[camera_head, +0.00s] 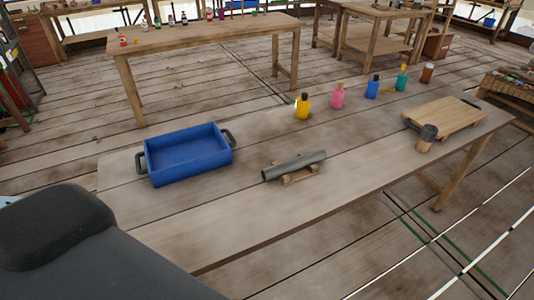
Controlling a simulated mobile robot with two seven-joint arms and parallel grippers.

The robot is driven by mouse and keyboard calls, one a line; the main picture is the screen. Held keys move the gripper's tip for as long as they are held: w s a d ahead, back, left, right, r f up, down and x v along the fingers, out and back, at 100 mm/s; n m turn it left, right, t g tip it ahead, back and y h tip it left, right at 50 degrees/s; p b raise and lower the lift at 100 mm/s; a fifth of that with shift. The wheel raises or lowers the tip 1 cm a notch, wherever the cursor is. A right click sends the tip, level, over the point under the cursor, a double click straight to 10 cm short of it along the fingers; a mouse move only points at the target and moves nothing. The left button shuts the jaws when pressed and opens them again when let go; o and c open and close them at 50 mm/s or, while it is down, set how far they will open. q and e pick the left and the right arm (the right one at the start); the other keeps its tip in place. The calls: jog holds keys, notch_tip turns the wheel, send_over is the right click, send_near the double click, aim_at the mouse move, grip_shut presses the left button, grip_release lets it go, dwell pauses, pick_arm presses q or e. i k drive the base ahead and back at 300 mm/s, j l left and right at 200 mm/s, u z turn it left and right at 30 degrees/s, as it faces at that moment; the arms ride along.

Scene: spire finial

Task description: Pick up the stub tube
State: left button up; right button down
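The stub tube (294,165) is a dark grey cylinder. It lies on its side across a small wooden cradle (300,178) near the middle of the wooden table (235,215). It points slightly up and to the right in the picture, and nothing touches it but the cradle. Neither of my grippers shows in the head view. A dark part, probably of my own body, fills the lower left corner.
A blue tray (188,177) with dark handles stands left of the tube. Several coloured bottles, including a yellow one (302,107), line the far edge. A wooden board (446,116) and a dark-headed mallet (427,139) lie at the right. The table's near side is bare.

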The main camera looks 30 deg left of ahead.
aim_at(273, 172)
jog(key=i+l+u, duration=0.1)
jog(key=i+u, duration=0.25)
jog(key=i+l+u, duration=0.1)
jog(key=u, duration=0.2)
jog(key=i+l+u, duration=0.2)
jog(key=u, duration=0.15)
jog(key=i+l+u, duration=0.3)
jog(key=l, duration=0.15)
jog(key=k+j, duration=0.05)
